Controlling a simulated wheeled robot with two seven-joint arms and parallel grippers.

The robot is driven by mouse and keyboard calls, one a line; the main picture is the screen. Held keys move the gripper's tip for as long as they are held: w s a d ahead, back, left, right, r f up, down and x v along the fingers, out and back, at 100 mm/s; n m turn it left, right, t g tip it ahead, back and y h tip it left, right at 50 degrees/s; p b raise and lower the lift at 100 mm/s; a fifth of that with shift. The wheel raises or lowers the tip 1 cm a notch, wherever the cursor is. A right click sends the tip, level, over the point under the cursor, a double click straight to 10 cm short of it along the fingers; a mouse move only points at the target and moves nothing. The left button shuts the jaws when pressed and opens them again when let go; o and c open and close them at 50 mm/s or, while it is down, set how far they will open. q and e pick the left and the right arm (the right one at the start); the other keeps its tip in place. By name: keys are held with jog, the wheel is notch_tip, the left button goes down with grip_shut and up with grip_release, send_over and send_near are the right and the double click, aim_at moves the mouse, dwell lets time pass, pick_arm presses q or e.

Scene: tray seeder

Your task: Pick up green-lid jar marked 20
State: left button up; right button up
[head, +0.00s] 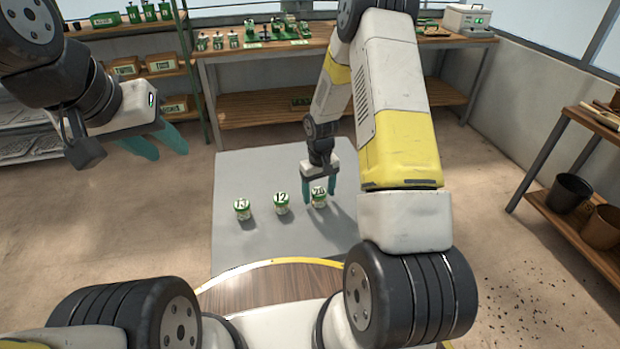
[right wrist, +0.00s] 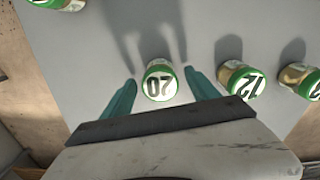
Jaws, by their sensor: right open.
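The jar marked 20 (right wrist: 159,82) has a green-rimmed lid and stands upright on a grey mat (head: 240,172); it also shows in the head view (head: 319,199). My right gripper (right wrist: 161,77) is open, its teal fingers on either side of the jar in the right wrist view with gaps to both. In the head view my right gripper (head: 321,193) is over the jar and partly covers it. My left gripper (head: 160,146) is open and empty, raised at the upper left, far from the jars.
The jar marked 12 (head: 281,202) and the jar marked 13 (head: 242,209) stand in a row left of jar 20. Another green-lidded jar (right wrist: 45,3) is cut off at the wrist view's top left. A workbench (head: 260,48) stands behind, a shelf with pots (head: 570,190) at right.

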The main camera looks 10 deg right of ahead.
jog(key=shift+f, duration=0.85)
jog(key=c, duration=1.5)
jog(key=shift+r, duration=0.1)
